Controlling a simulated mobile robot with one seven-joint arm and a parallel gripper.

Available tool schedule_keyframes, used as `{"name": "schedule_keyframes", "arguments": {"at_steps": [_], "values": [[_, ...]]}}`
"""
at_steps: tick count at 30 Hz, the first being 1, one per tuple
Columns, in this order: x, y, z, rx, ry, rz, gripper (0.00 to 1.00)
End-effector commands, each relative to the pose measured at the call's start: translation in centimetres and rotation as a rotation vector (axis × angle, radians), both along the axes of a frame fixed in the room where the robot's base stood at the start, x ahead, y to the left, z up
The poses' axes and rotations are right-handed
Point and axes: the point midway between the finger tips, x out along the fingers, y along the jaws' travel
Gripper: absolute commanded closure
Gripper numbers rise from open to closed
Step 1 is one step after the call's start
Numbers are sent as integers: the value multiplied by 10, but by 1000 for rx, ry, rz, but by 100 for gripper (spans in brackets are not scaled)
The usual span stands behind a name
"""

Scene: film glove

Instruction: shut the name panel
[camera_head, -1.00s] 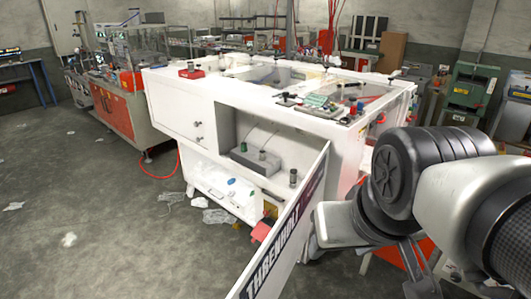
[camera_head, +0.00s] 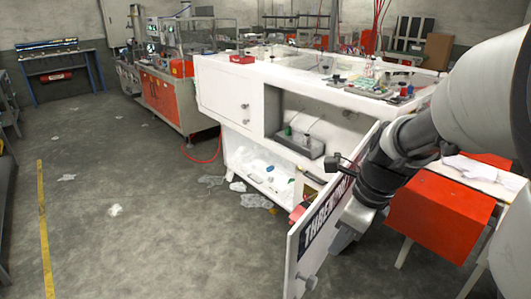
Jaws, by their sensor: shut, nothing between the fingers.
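The name panel (camera_head: 309,254) is a white door with a dark name strip, swung wide open from the right side of the white cabinet's (camera_head: 232,95) opening. Its lettering is partly covered and a grey knob (camera_head: 308,283) sits near its lower free edge. The open compartment (camera_head: 300,110) behind it shows a grey box inside. My gripper (camera_head: 343,243) is at the panel's right-hand face, low and near its free half. The fingertips are hard to make out, and I cannot tell whether they touch the panel. Nothing shows held in it.
Crumpled film (camera_head: 257,201) lies on the floor by the cabinet. The floor left of the panel is mostly open, with a yellow line (camera_head: 43,230) at far left.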

Motion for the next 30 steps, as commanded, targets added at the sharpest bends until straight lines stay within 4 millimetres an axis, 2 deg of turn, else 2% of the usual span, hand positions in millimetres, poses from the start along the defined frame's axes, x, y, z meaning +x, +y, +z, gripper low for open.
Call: {"name": "schedule_keyframes", "arguments": {"at_steps": [5, 15, 21, 30], "values": [[2, 5, -27, 0, 5, 0, 100], [14, 18, -97, 0, 3, 1, 100], [32, 41, -93, -1, -1, 5, 100], [39, 50, -93, 0, -1, 3, 100]]}}
